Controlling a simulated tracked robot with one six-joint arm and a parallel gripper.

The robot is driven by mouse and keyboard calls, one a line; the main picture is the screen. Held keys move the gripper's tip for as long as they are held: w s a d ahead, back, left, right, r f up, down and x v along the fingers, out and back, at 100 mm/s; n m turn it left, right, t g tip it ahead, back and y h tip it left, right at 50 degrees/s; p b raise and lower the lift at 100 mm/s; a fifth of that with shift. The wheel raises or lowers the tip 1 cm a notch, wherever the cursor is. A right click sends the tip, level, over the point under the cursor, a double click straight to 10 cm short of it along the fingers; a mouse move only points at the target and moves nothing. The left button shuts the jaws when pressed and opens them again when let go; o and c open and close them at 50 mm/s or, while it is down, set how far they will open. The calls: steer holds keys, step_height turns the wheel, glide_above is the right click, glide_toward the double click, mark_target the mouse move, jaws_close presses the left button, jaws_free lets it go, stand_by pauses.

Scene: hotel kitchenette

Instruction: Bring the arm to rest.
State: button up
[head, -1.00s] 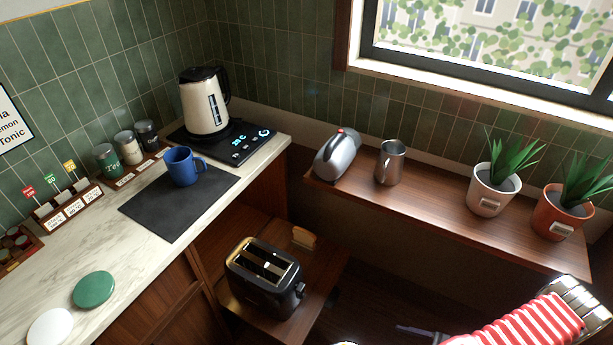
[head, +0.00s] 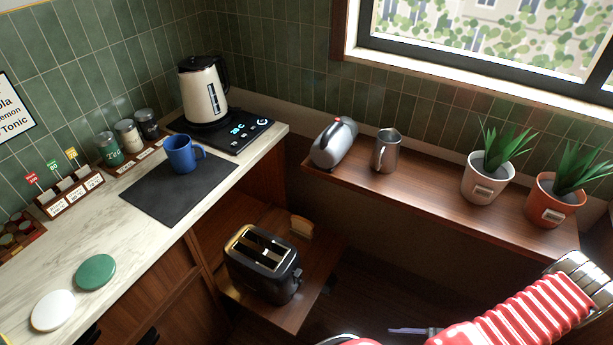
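My arm shows at the lower right of the head view as a red and white ribbed sleeve (head: 520,312) with a silver joint (head: 582,278) at its upper end. A red and silver rounded part of it shows at the bottom edge. My gripper cannot be made out; no fingertips show clearly. A thin pale purple-grey piece (head: 408,330) sticks out left of the sleeve, and I cannot tell what it is. The visible arm is apart from the shelf things in the picture, and I see nothing held.
A wooden shelf (head: 430,205) holds a silver rounded object (head: 334,143), a metal jug (head: 386,152) and two potted plants (head: 487,180). A toaster (head: 262,264) stands lower. The marble counter (head: 150,232) holds a blue mug (head: 181,154) and a kettle (head: 203,92).

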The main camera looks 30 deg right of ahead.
steer(key=w+r+n+g+h, duration=0.25)
steer(key=w+r+n, duration=0.2)
steer(key=r, duration=0.55)
steer(key=w+r+n+g+h, duration=0.1)
steer(key=w+r+n+g, duration=0.3)
steer(key=r, duration=0.7)
steer(key=w+r+n+g+h, duration=0.25)
steer(key=r+n, duration=0.35)
steer(key=r, duration=0.4)
steer(key=w+a+r+n+t+h, duration=0.1)
steer(key=a+r+n, duration=0.5)
steer(key=a+r, duration=0.6)
steer(key=w+a+r+n+t+h, duration=0.2)
steer(key=w+a+r+n+t, duration=0.2)
steer(key=a+r, duration=0.8)
steer(key=shift+a+r+n+t, duration=0.4)
steer(key=shift+a+n, duration=0.2)
steer(key=shift+n, duration=0.55)
steer(key=shift+f, duration=0.1)
